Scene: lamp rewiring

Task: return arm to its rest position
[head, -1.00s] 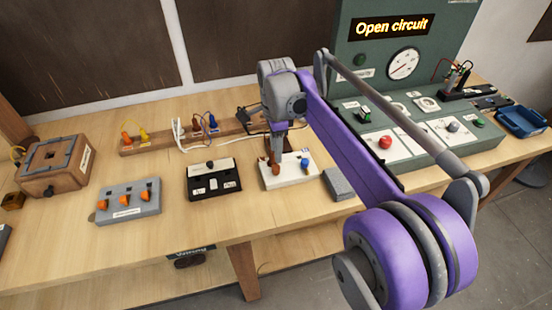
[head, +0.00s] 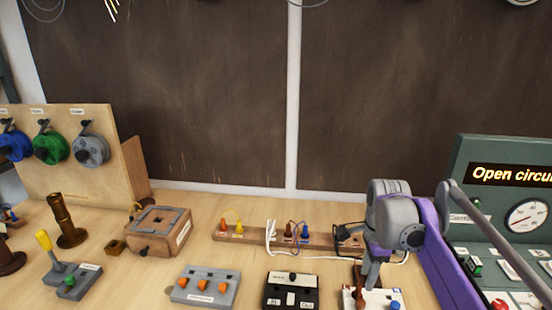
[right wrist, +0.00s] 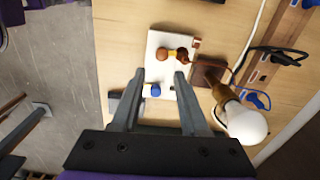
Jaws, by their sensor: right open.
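My right gripper (head: 371,278) is over the white terminal block (head: 386,297) at the lower right of the head view. In the right wrist view the two fingers of the right gripper (right wrist: 160,76) are apart, with nothing held between them. The white block (right wrist: 158,72) shows below them, with brown knobs (right wrist: 163,55) and a blue knob (right wrist: 152,90). A lamp with a white bulb (right wrist: 246,124) and a brass holder on a brown base is close to the right finger. My left gripper is not in view.
A wooden terminal strip (head: 262,235) with coloured plugs and cables lies behind. A black block (head: 291,291), a grey block with orange knobs (head: 205,286) and a wooden box (head: 158,231) stand to the left. The green meter panel (head: 465,180) is at the right.

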